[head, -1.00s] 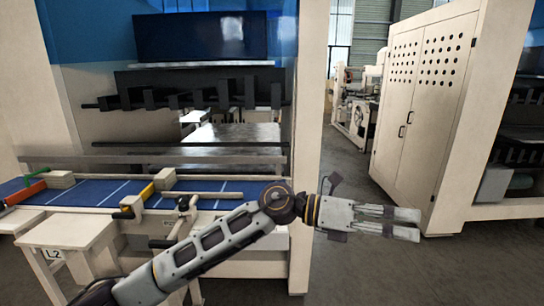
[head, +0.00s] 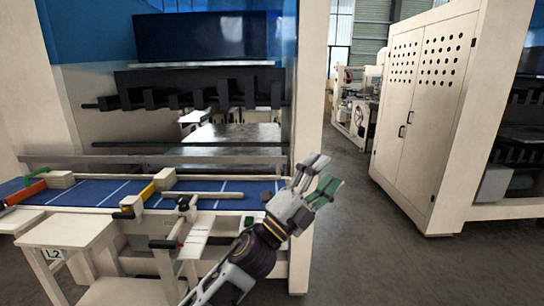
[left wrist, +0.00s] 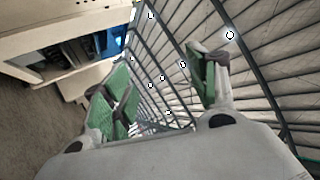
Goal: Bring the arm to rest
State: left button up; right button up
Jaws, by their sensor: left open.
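My left arm comes in from the bottom of the head view. Its left gripper (head: 319,182) points up and to the right, in front of the cream machine post. The jaws are open and empty, with green pads on the fingers. In the left wrist view the two green-padded fingers (left wrist: 160,92) stand apart with nothing between them, and the ceiling and a machine top show beyond. My right gripper is not in view.
A cream machine with a blue feed table (head: 95,192) stands at the left. A small white stand marked L2 (head: 70,232) is in front of it. A cream cabinet (head: 425,115) stands at the right. The grey floor (head: 350,250) between them is clear.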

pick_arm(q)
jog(key=w+a+f+n+t+y, duration=0.2)
jog(key=w+a+f+n+y, duration=0.1)
jog(key=a+f+n+y, duration=0.55)
jog(key=w+a+f+n+t+y, duration=0.2)
jog(key=w+a+f+n+y, duration=0.1)
jog(key=a+f+n+y, duration=0.6)
jog(key=s+a+f+n+g+y, duration=0.1)
jog(key=s+a+f+n+g, duration=0.25)
jog(key=f, duration=0.45)
jog(key=s+a+f+n+g+y, duration=0.1)
jog(key=s+a+f+n+g, duration=0.15)
jog(key=a+f, duration=0.4)
jog(key=s+a+f+n+g+y, duration=0.1)
jog(key=s+a+f+g, duration=0.25)
jog(key=s+f, duration=0.6)
jog(key=s+a+f+n+g, duration=0.25)
jog(key=s+f+g, duration=0.35)
jog(key=s, duration=0.6)
notch_tip(320, 180, down, 32)
jog(key=s+a+m, duration=0.1)
jog(key=s+a, duration=0.1)
jog(key=s+a+f, duration=0.3)
jog(key=s+f, duration=0.7)
jog(key=s+a+f+g, duration=0.1)
jog(key=s+a+f, duration=0.3)
jog(key=s+f, duration=0.6)
jog(key=shift+s+f+m+y, duration=0.15)
jog(key=shift+s+m+y, duration=0.15)
jog(key=shift+s+y, duration=0.2)
